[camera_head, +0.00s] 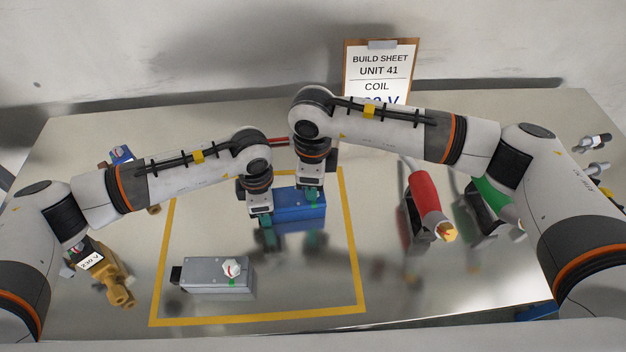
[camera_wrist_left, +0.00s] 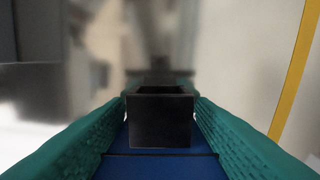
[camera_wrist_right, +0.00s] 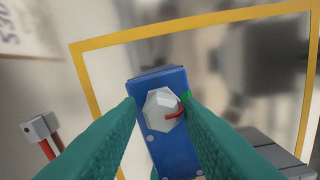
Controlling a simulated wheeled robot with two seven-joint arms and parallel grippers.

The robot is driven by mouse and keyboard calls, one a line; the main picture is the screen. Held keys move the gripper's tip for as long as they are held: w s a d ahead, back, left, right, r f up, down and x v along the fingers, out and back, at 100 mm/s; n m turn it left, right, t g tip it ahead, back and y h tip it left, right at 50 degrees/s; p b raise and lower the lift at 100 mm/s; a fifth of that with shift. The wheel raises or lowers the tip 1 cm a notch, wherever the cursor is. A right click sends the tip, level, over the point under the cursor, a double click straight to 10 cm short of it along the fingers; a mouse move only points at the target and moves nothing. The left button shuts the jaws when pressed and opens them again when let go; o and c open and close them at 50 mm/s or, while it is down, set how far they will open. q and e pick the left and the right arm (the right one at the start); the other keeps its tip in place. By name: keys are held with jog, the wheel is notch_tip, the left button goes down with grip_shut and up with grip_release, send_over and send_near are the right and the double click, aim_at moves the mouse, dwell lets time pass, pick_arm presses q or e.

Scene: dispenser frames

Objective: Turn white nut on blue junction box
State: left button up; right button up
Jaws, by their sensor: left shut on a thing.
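The blue junction box (camera_head: 290,215) lies on the table inside the yellow outline, partly covered by my grippers. Its faceted white nut (camera_wrist_right: 160,108) shows in the right wrist view, with a red pointer directed right, just below a green mark (camera_wrist_right: 186,97) on the box. The nut is hidden in the head view. My left gripper (camera_head: 262,218) is shut on the black end stub (camera_wrist_left: 160,120) of the blue box. My right gripper (camera_head: 311,193) is above the box, its teal fingers apart on either side of the nut; contact cannot be told.
A grey box (camera_head: 205,278) with its own white nut (camera_head: 231,268) lies nearer the front. A brass valve (camera_head: 112,285) is at left. Red-handled (camera_head: 424,190) and green-handled (camera_head: 493,197) tools stand at right. A build sheet (camera_head: 380,62) stands at the back, partly covered by my right arm.

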jog(key=shift+o, duration=1)
notch_tip(320, 180, up, 12)
pick_arm(q)
jog(key=o, duration=1.2)
jog(key=shift+r, duration=0.1)
